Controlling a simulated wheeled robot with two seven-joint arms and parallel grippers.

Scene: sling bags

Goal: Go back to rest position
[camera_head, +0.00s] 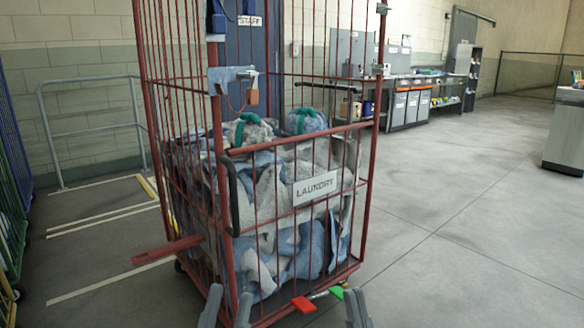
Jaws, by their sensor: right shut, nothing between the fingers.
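My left gripper (229,294) is at the bottom of the view, in front of the laundry cage's lower left. Its two fingers stand apart with nothing seen between them. My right gripper (355,306) is at the bottom, right of centre, near the cage's lower front corner. Its fingers are together and empty. The red wire cage (369,200) stands upright ahead, filled with grey and blue cloth (262,190). Two bundles with green straps, one grey (252,134) and one blue (306,122), lie on top. Most of both arms is out of view.
A red bar (166,250) sticks out left of the cage. Red (304,304) and green (337,293) pedals sit at its lower front. A grey rail (92,128) stands at left, a workbench (410,100) behind. The floor at right (460,230) is clear.

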